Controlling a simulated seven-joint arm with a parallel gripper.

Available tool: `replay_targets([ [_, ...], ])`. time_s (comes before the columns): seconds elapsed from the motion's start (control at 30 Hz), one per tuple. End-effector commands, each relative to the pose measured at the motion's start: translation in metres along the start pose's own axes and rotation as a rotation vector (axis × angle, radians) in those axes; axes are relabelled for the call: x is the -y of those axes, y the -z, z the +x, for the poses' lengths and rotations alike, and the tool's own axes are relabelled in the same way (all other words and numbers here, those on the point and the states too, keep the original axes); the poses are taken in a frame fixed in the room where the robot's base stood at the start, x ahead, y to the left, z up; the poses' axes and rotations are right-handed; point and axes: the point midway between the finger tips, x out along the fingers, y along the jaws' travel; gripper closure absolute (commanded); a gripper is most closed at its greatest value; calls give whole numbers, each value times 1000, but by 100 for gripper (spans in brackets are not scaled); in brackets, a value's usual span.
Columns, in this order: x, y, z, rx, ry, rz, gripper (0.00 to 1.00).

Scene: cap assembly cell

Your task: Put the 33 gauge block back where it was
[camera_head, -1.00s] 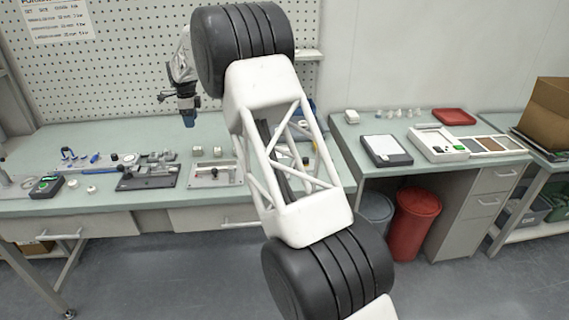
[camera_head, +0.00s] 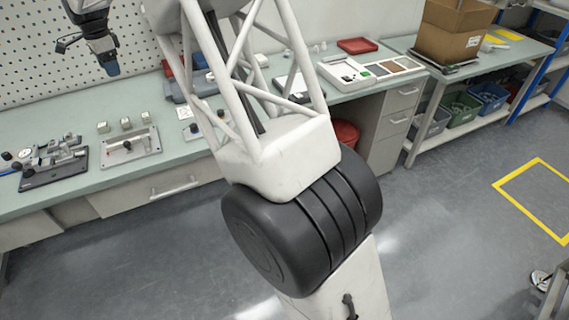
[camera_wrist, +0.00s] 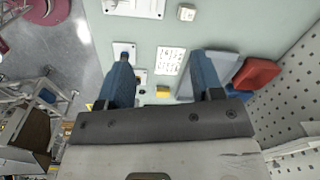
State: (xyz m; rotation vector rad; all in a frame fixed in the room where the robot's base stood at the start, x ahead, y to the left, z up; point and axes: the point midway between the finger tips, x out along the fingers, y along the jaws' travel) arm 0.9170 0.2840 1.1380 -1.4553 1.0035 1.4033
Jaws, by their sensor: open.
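My gripper (camera_head: 109,66) hangs in the air in front of the pegboard, above the back of the bench. In the wrist view its two blue fingers are spread wide with nothing between them (camera_wrist: 163,78). Several small pale blocks stand at the back of a metal fixture plate: a left one (camera_head: 103,128), a middle one (camera_head: 126,123) and a right one (camera_head: 146,117). I cannot read any marking, so I cannot tell which thing is the 33 gauge block. The wrist view shows a small pale block (camera_wrist: 187,12) on the bench, also without readable marking.
The fixture plate (camera_head: 140,151) lies on the green bench (camera_head: 85,180), left of my arm. A dark fixture (camera_head: 45,172) is further left. The wrist view shows a printed card (camera_wrist: 172,60), a yellow block (camera_wrist: 163,92) and a red bin (camera_wrist: 257,73). A cardboard box (camera_head: 450,30) stands far right.

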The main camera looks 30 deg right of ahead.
Motion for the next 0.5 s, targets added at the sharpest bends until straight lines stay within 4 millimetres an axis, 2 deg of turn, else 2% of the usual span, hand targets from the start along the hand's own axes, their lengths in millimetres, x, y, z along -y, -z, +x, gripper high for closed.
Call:
replay_targets([
  [0.03,-13,6,-9,-1,5,-20,40],
  [0.2,-52,24,-33,-3,17,-102,40],
  [0.5,-126,52,-66,-12,37,-246,40],
])
